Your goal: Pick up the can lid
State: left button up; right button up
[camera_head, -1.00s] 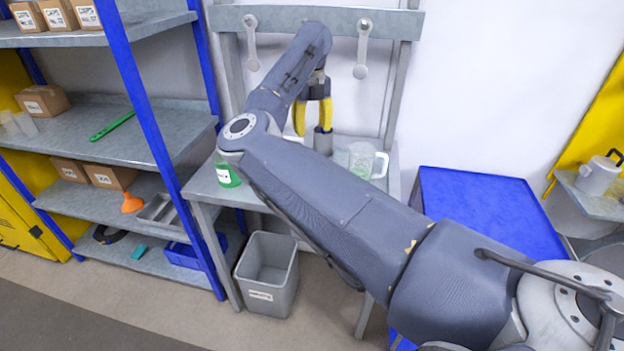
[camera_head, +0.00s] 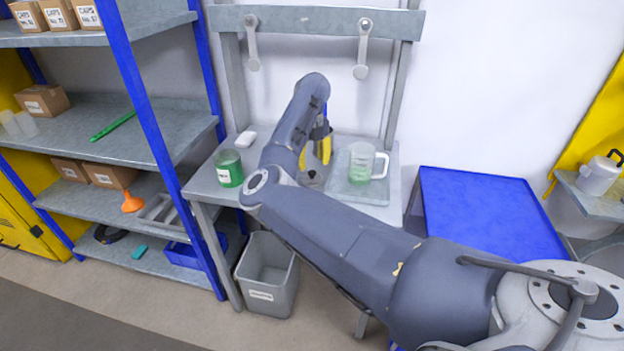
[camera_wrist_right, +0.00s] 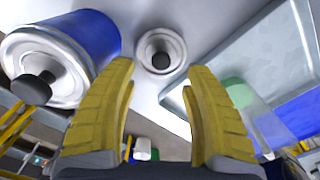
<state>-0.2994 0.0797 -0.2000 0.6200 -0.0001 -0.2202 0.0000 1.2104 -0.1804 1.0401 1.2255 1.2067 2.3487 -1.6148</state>
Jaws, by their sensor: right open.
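A round silver lid (camera_wrist_right: 160,50) with a dark knob lies on the grey table between and beyond my right gripper's fingertips in the right wrist view. It shows small and partly hidden below that gripper in the head view (camera_head: 312,181). My right gripper (camera_wrist_right: 161,68) is open and empty, its yellow fingers apart and pointing down over the lid in the head view (camera_head: 318,152). A blue can (camera_wrist_right: 90,38) with a silver top and dark knob is left of the fingers in the right wrist view. My left gripper is not in view.
A tray (camera_head: 372,194) carrying a glass mug (camera_head: 362,163) with green contents is close right of the gripper. A grey bin (camera_head: 268,275) is below the table.

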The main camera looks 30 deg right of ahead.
aim_at(312, 172)
jog(key=shift+w+d+f, duration=0.1)
jog(key=shift+f, duration=2.35)
jog(key=shift+o, duration=0.2)
grip_shut()
